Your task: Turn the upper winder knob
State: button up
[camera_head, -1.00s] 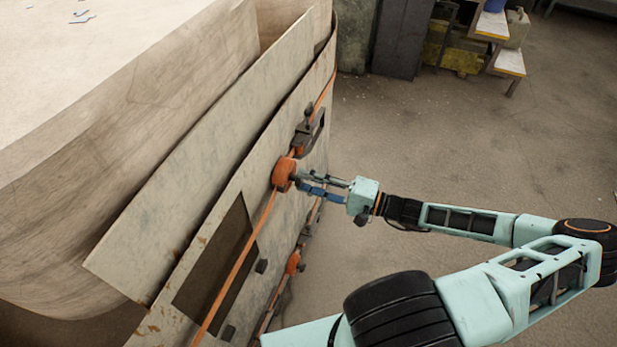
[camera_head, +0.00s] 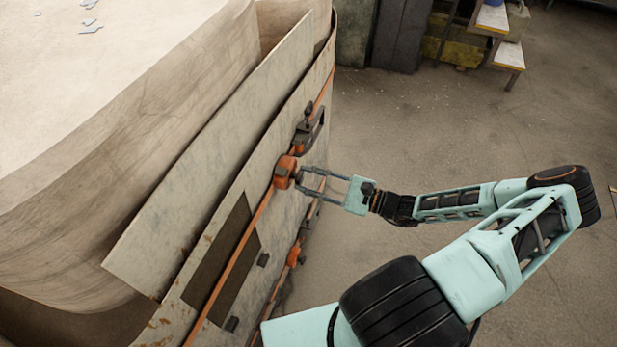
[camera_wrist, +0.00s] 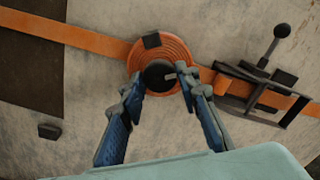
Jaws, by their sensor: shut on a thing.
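The upper winder (camera_head: 285,171) is an orange strap coil on the side panel. My gripper (camera_head: 302,178) reaches the winder from the right. In the wrist view, my gripper (camera_wrist: 162,85) has one blue finger on each side of the knob and is shut on it. The exact contact at the fingertips is hard to see.
An orange strap (camera_head: 240,244) runs along the panel (camera_head: 205,215). A dark ratchet with a lever (camera_wrist: 262,85) sits right of the coil. A lower orange winder (camera_head: 294,254) is below.

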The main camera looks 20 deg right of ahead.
jog(key=m, duration=0.4)
jog(key=shift+m, duration=0.3)
dwell(0.3)
jog(key=o, duration=1.1)
jog(key=shift+o, duration=0.2)
jog(key=v, duration=1.2)
